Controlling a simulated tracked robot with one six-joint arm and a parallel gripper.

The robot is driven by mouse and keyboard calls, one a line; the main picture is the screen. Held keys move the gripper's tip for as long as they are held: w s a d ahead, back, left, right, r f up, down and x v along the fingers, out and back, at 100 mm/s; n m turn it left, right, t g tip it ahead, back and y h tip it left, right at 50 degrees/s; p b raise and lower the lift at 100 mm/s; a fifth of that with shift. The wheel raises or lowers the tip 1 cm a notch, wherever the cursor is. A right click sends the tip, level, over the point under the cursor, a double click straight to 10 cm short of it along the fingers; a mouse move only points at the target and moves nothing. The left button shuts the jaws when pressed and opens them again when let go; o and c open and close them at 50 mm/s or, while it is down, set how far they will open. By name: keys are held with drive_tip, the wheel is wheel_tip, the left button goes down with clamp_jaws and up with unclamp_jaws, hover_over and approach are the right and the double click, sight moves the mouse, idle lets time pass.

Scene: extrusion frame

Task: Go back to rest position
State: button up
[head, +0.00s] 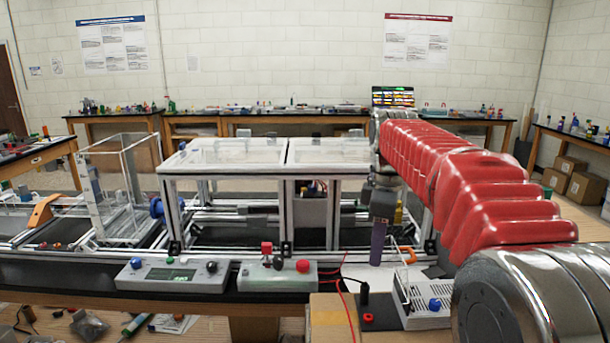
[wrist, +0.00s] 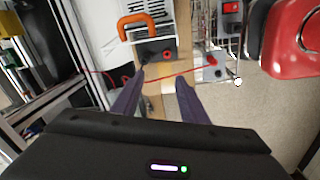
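In that view only one purple finger shows clearly. In the wrist view my gripper (wrist: 160,79) shows two purple fingers spread apart, with nothing between them. The gripper is open and empty.
A control box (head: 172,275) and a box with a red button (head: 277,273) stand in front of the frame. A white power unit (head: 424,300) sits close to my arm. An orange handle (wrist: 147,25) lies ahead of the fingers. A clear acrylic box (head: 120,195) stands at left.

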drive_tip(key=s+m+t, duration=0.2)
drive_tip(key=s+m, duration=0.5)
drive_tip(key=s, duration=0.8)
drive_tip(key=s+f+m+t, duration=0.2)
drive_tip(key=s+f+m, duration=0.5)
drive_tip(key=s, duration=0.6)
wheel_tip(320, 180, down, 2)
drive_tip(key=shift+a+f, duration=0.15)
drive_tip(key=shift+f, duration=0.05)
